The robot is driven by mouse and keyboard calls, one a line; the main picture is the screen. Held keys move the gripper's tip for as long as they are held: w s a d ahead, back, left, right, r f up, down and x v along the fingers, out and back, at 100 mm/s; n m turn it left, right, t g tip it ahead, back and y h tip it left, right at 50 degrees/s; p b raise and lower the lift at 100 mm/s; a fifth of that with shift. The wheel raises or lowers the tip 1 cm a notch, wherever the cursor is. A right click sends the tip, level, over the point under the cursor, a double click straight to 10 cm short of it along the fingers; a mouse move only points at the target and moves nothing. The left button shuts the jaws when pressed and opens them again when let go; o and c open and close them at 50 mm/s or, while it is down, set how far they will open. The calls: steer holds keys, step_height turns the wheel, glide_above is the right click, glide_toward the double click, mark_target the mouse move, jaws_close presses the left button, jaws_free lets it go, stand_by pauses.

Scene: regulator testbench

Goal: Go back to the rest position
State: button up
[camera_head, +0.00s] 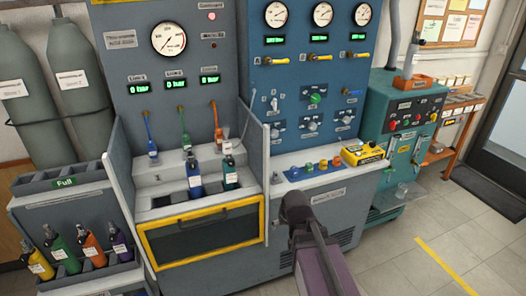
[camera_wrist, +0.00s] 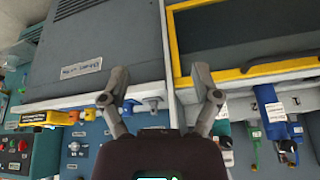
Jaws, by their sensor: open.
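My gripper (camera_wrist: 160,92) shows in the wrist view with its two grey fingers spread wide apart and nothing between them. The wrist picture is upside down. Beyond the fingers is the front of the blue-grey testbench (camera_wrist: 100,45), with the yellow-framed window (camera_wrist: 245,72) to the right. In the head view, part of my arm rises from the bottom edge in front of the testbench (camera_head: 318,222); the fingers cannot be made out there.
A blue cylinder (camera_head: 194,181) and a green cylinder (camera_head: 230,175) stand in the bench bay. A rack (camera_head: 35,221) with several cylinders is at left. A yellow device (camera_head: 363,154) lies on the ledge, beside the teal cabinet (camera_head: 385,100). Floor (camera_head: 400,265) is clear at right.

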steer(key=s+d+r+g+p, duration=0.4)
steer(key=s+p, duration=0.1)
steer(key=s, duration=0.4)
steer(key=shift+m+g+h+p, duration=0.3)
steer(key=shift+h+p, duration=0.05)
steer(key=shift+h, duration=0.05)
steer(key=shift+w+d+r, duration=0.1)
steer(key=c, duration=0.3)
